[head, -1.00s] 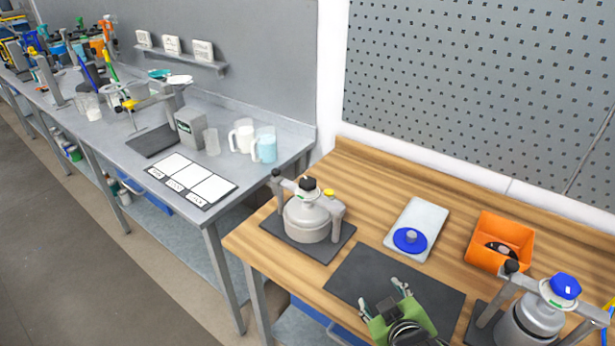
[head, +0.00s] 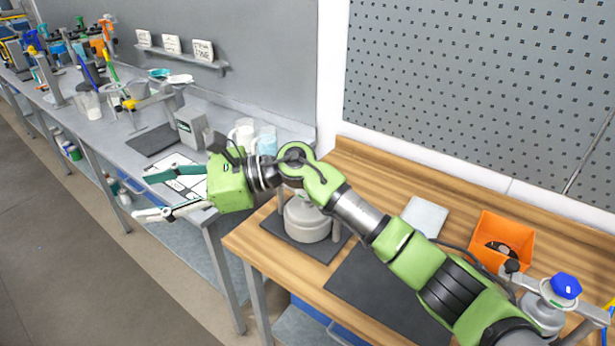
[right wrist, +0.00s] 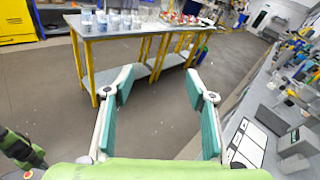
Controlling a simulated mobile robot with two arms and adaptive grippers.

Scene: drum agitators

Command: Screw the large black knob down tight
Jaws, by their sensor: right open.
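The left grey agitator drum (head: 306,218) stands on a dark mat on the wooden table. Its top and the black knob there are hidden behind my right arm. The right drum (head: 540,315) has a blue knob (head: 566,286) on top and a smaller black knob (head: 512,266) on its frame.
My right arm spans the wooden table (head: 262,240). The grey bench holds mugs, a grey box (head: 190,127) and a labelled sheet. The aisle floor (head: 60,250) is clear.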

